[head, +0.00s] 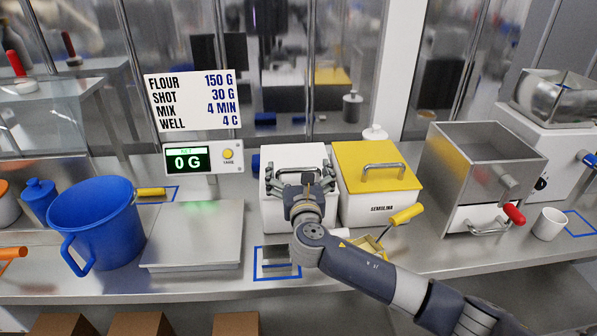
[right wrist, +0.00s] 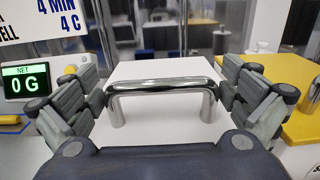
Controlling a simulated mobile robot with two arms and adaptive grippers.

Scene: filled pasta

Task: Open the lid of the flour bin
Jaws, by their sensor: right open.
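The flour bin (head: 277,219) is a white box with a white lid, standing on the counter left of the yellow-lidded bin. Its white lid (right wrist: 160,71) is closed and carries a silver bar handle (right wrist: 162,88). My right gripper (head: 301,172) is over the lid, and its arm hides much of the bin's front. In the right wrist view the open fingers of my right gripper (right wrist: 166,98) stand on either side of the handle, near its two ends. I cannot tell whether they touch it. My left gripper is not in view.
The semolina bin (head: 380,208) with a yellow lid stands close on the right. A scale (head: 195,248) and blue jug (head: 100,222) are at the left. A yellow-handled scoop (head: 405,214) lies in front. A steel hopper machine (head: 470,165) and white cup (head: 549,224) are further right.

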